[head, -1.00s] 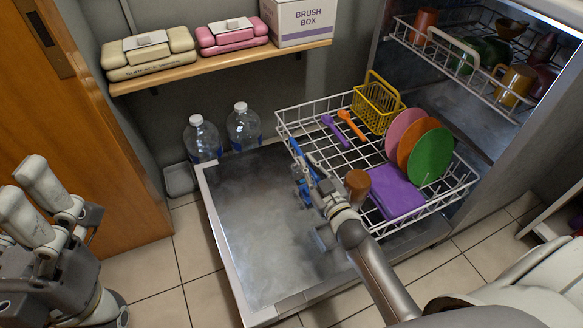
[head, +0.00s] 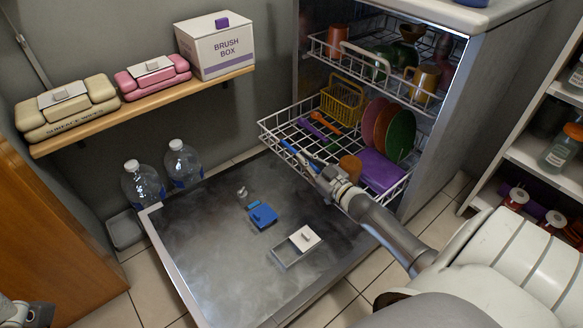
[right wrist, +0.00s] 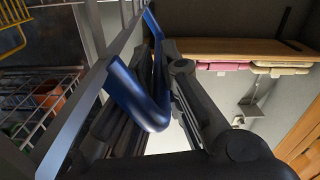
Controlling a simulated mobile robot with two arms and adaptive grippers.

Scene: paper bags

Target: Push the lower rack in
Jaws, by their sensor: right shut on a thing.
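The lower rack (head: 290,109) is a white wire basket pulled partway out of the dishwasher, over the inner part of the open door (head: 215,250). A blue bar-like handle (head: 292,150) runs along its front edge, and it also shows large in the right wrist view (right wrist: 135,92). My right gripper (head: 318,168) is shut on this handle; its dark fingers (right wrist: 158,80) lie around it in the wrist view. The rack holds a yellow basket (head: 342,102), several upright plates (head: 400,135), a purple block (head: 380,172), a brown cup (head: 350,166) and utensils.
The upper rack (head: 345,55) holds cups and bowls and sits partly out above. Two water bottles (head: 143,185) stand left of the door. A shelf (head: 140,108) with boxes is on the wall. Open shelving (head: 535,160) stands at right.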

